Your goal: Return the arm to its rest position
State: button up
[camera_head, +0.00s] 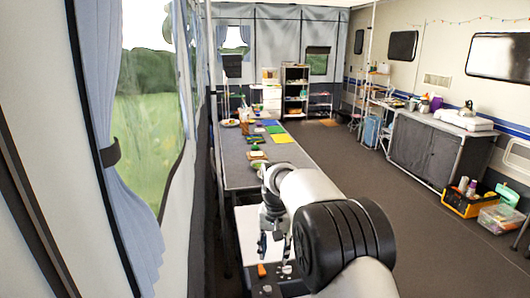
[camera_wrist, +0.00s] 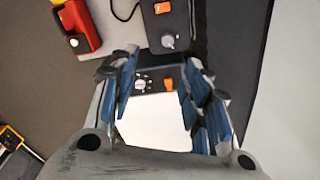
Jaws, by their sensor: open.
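Beyond the fingers lie a white surface (camera_wrist: 155,125) and a dark panel with a knob and an orange part (camera_wrist: 169,85). My arm hides part of the near area in the head view.
The long grey table (camera_head: 236,172) runs along the left wall, with a yellow sheet (camera_head: 282,138) and small items on it. A dark cabinet (camera_head: 425,150) and a yellow toolbox (camera_head: 466,202) stand on the right. The floor (camera_head: 350,160) between is clear. A red object (camera_wrist: 80,27) shows in the wrist view.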

jog(key=s+d+r+n+t, duration=0.1)
jog(key=s+d+r, duration=0.3)
jog(key=s+r, duration=0.4)
jog(key=s+d+r+t, duration=0.1)
jog(key=s+d+r, duration=0.2)
jog(key=s+r, duration=0.45)
jog(key=s+d+f+t, duration=0.1)
jog(key=s+d, duration=0.1)
jog(key=s, duration=0.9)
jog(key=s+d+f+n+t, duration=0.1)
jog(key=s+d+f, duration=0.1)
jog(key=s, duration=1)
jog(key=shift+d+f, duration=0.15)
